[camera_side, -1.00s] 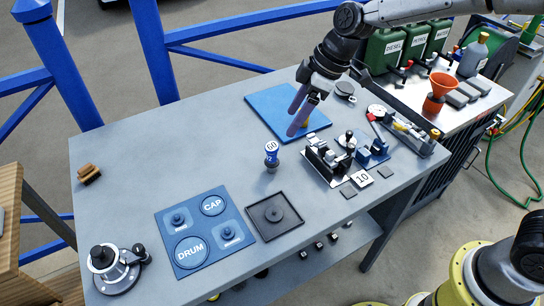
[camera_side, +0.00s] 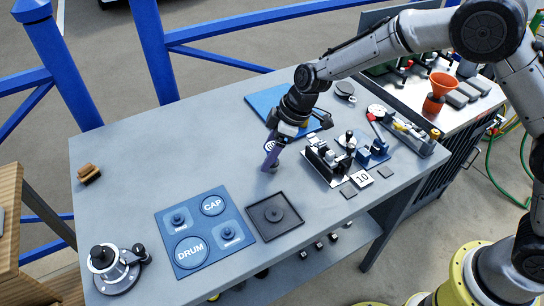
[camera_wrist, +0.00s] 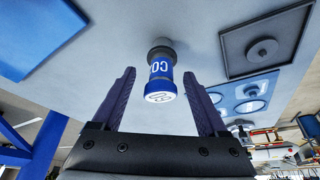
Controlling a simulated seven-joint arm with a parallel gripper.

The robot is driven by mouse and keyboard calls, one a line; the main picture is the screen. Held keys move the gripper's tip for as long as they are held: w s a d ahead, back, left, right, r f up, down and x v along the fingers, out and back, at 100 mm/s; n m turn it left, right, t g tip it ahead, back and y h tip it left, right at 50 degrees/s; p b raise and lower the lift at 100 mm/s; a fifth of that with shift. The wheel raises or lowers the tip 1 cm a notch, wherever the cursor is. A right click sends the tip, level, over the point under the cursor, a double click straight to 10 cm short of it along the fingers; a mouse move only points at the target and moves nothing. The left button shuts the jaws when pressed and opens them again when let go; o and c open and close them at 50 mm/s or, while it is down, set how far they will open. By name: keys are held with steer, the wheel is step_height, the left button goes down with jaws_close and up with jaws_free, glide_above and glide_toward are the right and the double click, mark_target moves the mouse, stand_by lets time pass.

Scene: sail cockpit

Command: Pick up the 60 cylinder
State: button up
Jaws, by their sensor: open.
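The 60 cylinder (camera_wrist: 161,72) is a blue upright piece with a white round top and white side lettering. In the wrist view it stands on the grey bench between and ahead of my two purple fingers. My gripper (camera_wrist: 160,95) is open, with a finger on each side of the cylinder and gaps showing.
A black square tray (camera_side: 274,217) and a blue DRUM and CAP board (camera_side: 205,231) lie in front. A clamp fixture (camera_side: 325,160) and a 10 block (camera_side: 362,179) stand to the right. A blue mat (camera_side: 262,99) lies behind. The bench's left side is mostly clear.

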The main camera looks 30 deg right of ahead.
steer(key=shift+x, duration=0.85)
jaws_close()
